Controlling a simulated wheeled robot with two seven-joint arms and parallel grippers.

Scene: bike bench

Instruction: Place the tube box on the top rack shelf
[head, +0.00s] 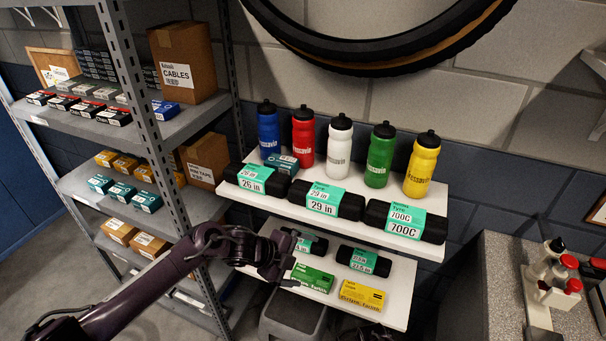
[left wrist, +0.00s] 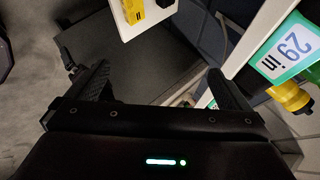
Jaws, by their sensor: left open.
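No box's label reads clearly as tube box. A small dark teal box (head: 281,163) is behind the 26 in and 29 in tyre rolls on the upper white shelf (head: 330,218); its lower part is hidden. A green box (head: 312,278) and a yellow box (head: 362,294) lie on the lower white shelf (head: 397,311). The top rack shelf (head: 183,125) holds several boxes. My left gripper (head: 276,258) is open in front of the lower shelf, left of the green box. In the left wrist view, the space between its fingers (left wrist: 160,92) is empty.
Several bottles (head: 340,140) stand behind the tyre rolls (head: 334,200). A cables carton (head: 182,62) and a blue box (head: 165,110) occupy the top rack shelf's right end. Teal boxes (head: 146,202) sit on the rack's middle shelf. A rack post (head: 150,125) stands in front.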

